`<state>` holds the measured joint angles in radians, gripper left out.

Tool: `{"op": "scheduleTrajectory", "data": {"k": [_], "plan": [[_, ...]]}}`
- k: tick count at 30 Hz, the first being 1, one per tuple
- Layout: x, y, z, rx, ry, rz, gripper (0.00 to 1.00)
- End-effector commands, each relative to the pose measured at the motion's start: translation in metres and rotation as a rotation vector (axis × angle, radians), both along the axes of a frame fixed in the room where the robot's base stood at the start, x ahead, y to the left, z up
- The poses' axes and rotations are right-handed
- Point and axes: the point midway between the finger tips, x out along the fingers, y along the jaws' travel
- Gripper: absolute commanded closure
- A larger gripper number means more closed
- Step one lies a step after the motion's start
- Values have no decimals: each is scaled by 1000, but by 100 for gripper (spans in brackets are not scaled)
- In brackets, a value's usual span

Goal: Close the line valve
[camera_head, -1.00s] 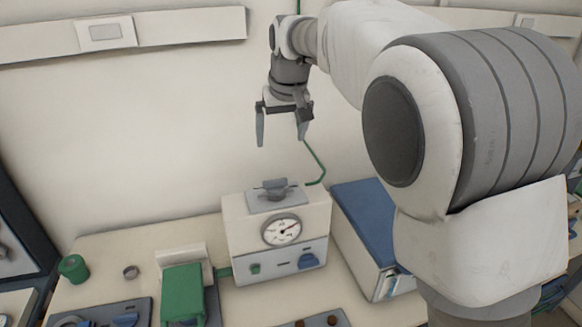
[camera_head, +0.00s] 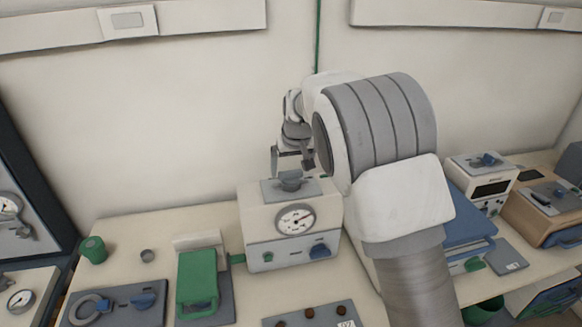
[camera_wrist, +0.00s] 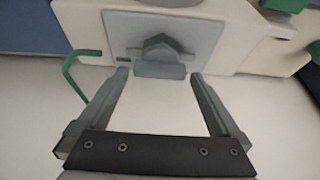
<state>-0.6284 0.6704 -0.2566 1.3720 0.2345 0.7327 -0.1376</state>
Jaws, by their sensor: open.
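A grey valve handle (camera_head: 290,181) sits on a grey plate on top of a cream box (camera_head: 258,222) with a round dial gauge (camera_head: 295,220). I take this handle to be the line valve. In the wrist view the handle (camera_wrist: 160,50) is a winged grip with a flat bar at its near side, on its plate (camera_wrist: 205,35). My gripper (camera_head: 292,168) points down just above the handle. In the wrist view my gripper (camera_wrist: 158,78) is open and empty, with one fingertip on each side of the handle's bar. I cannot tell whether they touch.
A green pipe (camera_wrist: 72,72) bends beside the box in the wrist view. A blue-topped unit (camera_head: 468,225) stands right of the box, partly behind my arm. A green-lidded device (camera_head: 198,275) and a green cup (camera_head: 93,250) are on the left. The wall is close behind.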

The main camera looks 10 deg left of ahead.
Motion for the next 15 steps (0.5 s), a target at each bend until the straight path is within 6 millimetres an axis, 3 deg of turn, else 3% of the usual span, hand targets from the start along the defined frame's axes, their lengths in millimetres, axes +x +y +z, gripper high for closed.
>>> {"op": "scheduleTrajectory", "data": {"k": [12, 15], "plan": [[4, 1, -8, 0, -2, 0, 0], [4, 1, -8, 0, -2, 0, 16]]}}
